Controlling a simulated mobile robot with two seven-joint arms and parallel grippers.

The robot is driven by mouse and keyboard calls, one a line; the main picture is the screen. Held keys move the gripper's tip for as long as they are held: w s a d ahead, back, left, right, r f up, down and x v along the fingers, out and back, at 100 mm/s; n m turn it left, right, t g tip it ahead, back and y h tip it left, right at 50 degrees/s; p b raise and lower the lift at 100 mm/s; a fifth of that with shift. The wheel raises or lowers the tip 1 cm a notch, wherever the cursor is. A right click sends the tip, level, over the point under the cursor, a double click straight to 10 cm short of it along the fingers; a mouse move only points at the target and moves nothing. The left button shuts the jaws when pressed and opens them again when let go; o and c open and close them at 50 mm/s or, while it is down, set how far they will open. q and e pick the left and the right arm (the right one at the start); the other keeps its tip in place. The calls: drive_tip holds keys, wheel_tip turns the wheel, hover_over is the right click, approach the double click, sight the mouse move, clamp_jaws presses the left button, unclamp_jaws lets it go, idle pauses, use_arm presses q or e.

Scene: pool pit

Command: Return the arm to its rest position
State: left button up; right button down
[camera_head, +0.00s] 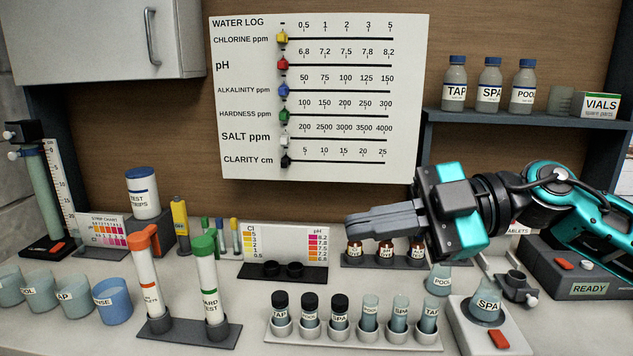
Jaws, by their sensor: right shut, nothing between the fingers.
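My right gripper (362,222) and its teal and black arm (555,195) come in from the right. The arm reaches across the bench with the fingers pointing left. The fingers are shut with nothing between them. The gripper and wrist hide part of the back of the bench. My left gripper is not in view.
Below the gripper stands a white rack (350,342) with several capped and open vials. A meter with a SPA cup (487,305) is at the right. Two tall tubes (208,280) stand at the left. A shelf with bottles (490,85) is above the arm.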

drive_tip(key=w+f+m+t+h, duration=0.3)
drive_tip(key=w+m+t, duration=0.2)
drive_tip(key=m+t, duration=1.2)
drive_tip(key=d+f+m+h, duration=0.65)
drive_tip(key=f+h, duration=0.25)
drive_tip(key=f, duration=0.4)
drive_tip(key=s+d+f+g+h, duration=0.2)
drive_tip(key=s+d+f+g, duration=0.2)
drive_tip(key=s+f+g, duration=0.5)
drive_tip(key=s+d+f+g+h, duration=0.2)
drive_tip(key=s+d+f+g, duration=0.15)
drive_tip(key=s+f, duration=0.9)
drive_tip(key=w+a+f+t+y, duration=0.2)
drive_tip(key=w+a+f+t, duration=0.1)
drive_tip(key=w+f+t, duration=0.2)
wheel_tip(320, 180, down, 2)
drive_tip(key=shift+a+f+t, duration=0.15)
drive_tip(key=shift+t, duration=0.4)
